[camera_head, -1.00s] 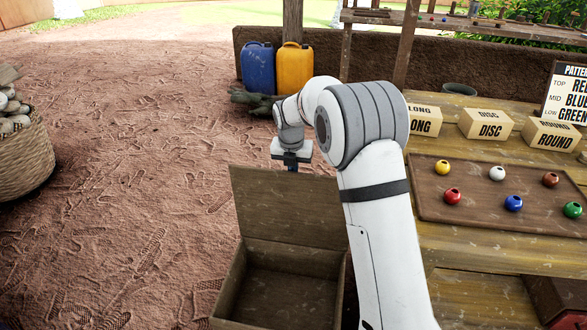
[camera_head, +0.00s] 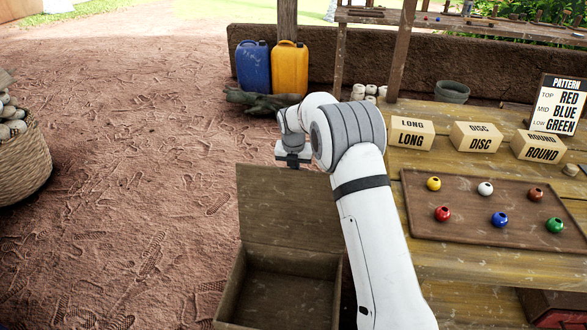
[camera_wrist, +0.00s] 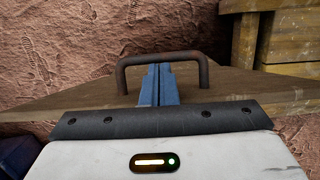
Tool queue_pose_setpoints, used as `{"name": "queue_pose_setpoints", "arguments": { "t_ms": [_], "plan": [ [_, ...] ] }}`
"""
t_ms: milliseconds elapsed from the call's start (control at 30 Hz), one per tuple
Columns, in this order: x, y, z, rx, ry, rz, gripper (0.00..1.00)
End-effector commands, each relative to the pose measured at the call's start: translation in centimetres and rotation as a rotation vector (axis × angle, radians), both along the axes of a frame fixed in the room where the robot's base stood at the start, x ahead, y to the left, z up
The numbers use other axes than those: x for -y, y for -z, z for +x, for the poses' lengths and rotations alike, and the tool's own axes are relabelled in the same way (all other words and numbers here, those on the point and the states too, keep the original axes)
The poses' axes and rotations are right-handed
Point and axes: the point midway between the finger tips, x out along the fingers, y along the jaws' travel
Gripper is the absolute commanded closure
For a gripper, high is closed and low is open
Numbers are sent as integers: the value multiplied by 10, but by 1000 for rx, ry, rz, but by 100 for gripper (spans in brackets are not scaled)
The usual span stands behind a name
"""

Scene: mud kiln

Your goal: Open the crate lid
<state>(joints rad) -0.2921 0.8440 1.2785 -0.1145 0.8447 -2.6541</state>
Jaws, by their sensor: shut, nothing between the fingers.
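The wooden crate (camera_head: 233,286) stands on the ground at the lower middle of the head view. Its lid (camera_head: 287,215) is raised upright at the back, and the inside shows empty. My gripper (camera_head: 292,165) is just behind the lid's top edge in the head view, its fingertips hidden there. In the wrist view my gripper's blue fingers (camera_wrist: 160,70) are shut with nothing between them. They reach to the dark metal handle (camera_wrist: 128,63) on the lid's outer face (camera_wrist: 80,98), overlapping it; I cannot tell whether they touch it.
A workbench (camera_head: 420,165) stands close on the right, bearing a tray (camera_head: 470,228) of coloured beads and labelled blocks (camera_head: 479,137). Blue (camera_head: 252,66) and yellow (camera_head: 289,68) jerrycans stand behind. A woven basket (camera_head: 25,165) is far left. The ground left of the crate is clear.

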Motion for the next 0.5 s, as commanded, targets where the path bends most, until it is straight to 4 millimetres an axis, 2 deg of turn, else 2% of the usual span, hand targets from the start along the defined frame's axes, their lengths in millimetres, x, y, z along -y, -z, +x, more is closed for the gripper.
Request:
{"name": "queue_pose_setpoints", "arguments": {
  "t_ms": [267, 500],
  "plan": [
    [-1, -21, 0, 0, -1, 0, 100],
    [-1, -59, 1, 1, 0, 1, 100]
  ]
}}
